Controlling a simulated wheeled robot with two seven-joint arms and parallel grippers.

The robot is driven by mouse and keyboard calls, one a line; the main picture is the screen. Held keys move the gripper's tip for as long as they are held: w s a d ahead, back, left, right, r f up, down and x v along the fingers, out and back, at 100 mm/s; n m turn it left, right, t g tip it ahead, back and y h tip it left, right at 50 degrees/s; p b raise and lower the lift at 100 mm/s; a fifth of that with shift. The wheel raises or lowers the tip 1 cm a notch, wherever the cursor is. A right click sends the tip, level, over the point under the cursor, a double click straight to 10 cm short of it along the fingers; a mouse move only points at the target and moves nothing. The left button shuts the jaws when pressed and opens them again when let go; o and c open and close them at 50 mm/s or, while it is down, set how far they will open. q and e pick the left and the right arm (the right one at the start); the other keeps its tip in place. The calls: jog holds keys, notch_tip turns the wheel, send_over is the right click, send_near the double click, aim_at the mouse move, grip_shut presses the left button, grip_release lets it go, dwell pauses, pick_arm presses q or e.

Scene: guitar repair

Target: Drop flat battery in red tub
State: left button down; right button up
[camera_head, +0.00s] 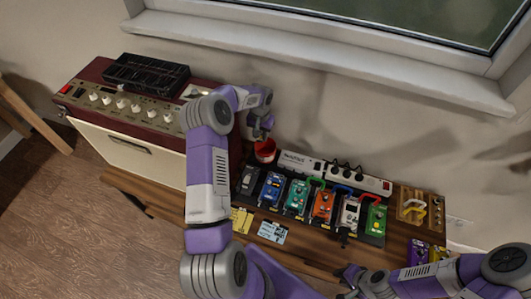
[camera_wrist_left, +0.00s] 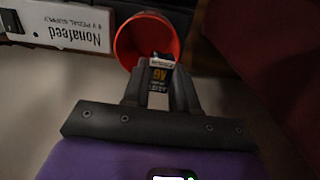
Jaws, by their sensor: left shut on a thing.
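The red tub (camera_head: 265,153) stands beside the power strip, at the back left of the pedals. In the left wrist view, the tub (camera_wrist_left: 131,32) opens towards me. My left gripper (camera_head: 261,136) is just over the tub. In the wrist view, my left gripper (camera_wrist_left: 160,98) is shut on a small dark battery with a pale label (camera_wrist_left: 159,72). The battery's far end overlaps the tub's opening; how deep it sits is unclear. The battery cannot be made out in the head view. My right gripper (camera_head: 350,280) is at the bottom, away from the tub; its jaws are unclear.
The pedalboard with several coloured pedals (camera_head: 322,206) and a white power strip (camera_head: 340,172) lie right of the tub. A maroon amplifier (camera_head: 130,115) carrying a black tray (camera_head: 146,73) stands left. Yellow notes (camera_head: 241,221) and a card (camera_head: 272,232) lie on the bench front.

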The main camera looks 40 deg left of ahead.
pick_arm(q)
jog(key=shift+f+b, duration=1)
jog(key=shift+f, duration=0.95)
jog(key=shift+r, duration=0.1)
jog(key=c, duration=0.8)
grip_release()
notch_tip(320, 180, up, 8)
jog(key=shift+f+p, duration=0.2)
jog(key=shift+p, duration=0.85)
